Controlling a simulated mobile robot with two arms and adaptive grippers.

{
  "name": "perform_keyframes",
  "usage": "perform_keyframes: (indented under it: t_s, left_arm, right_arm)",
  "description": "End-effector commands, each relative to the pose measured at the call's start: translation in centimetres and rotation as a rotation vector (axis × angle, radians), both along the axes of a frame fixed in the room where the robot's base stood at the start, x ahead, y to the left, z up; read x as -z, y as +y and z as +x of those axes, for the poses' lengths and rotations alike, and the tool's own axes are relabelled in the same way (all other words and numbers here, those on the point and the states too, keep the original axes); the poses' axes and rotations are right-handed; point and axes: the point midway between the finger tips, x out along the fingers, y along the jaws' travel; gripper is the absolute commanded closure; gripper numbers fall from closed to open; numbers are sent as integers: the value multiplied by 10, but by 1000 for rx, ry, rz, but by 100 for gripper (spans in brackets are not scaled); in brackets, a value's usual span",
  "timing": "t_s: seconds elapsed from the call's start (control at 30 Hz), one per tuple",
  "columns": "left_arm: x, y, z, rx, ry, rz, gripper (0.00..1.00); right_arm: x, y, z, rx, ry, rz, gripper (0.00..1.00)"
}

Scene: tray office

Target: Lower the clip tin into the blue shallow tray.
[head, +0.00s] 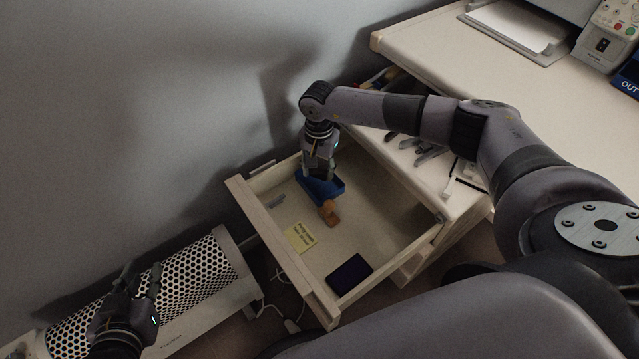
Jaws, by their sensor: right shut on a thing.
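The blue shallow tray (333,190) lies inside the open drawer, near its back wall. My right gripper (319,174) points down over the tray from above and is shut. The clip tin is between its fingers, mostly hidden by them; I cannot tell whether it touches the tray floor. My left gripper (141,278) is at the lower left, above a white perforated heater, far from the drawer. Its two fingers are apart with nothing between them.
The drawer (287,260) also holds an orange-brown block (328,212) beside the tray, a yellow note (299,237), a dark flat object (350,273) and a small grey piece (275,202). The heater (190,280) stands left of it. The desk (470,65) is at upper right.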

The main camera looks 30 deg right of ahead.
Motion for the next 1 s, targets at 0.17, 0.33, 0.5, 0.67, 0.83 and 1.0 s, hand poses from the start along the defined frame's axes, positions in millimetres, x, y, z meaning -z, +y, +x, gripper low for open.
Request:
perform_keyframes:
  t_s: [0.17,0.33,0.5,0.67,0.83,1.0]
  left_arm:
    - [-1,0,1,0,-5,-1,73]
    - [-1,0,1,-1,-4,0,73]
    - [0,1,1,-3,-2,1,73]
    - [-2,1,2,-3,-12,0,73]
    - [-4,1,4,-3,-28,-4,73]
    - [-6,0,6,-3,-40,-6,73]
  right_arm:
    - [0,0,0,0,0,0,88]
    - [0,0,0,0,0,0,88]
    - [0,0,0,0,-1,1,88]
    - [1,0,0,0,-1,1,88]
    - [1,0,0,0,-1,1,88]
    - [2,0,0,0,0,0,88]
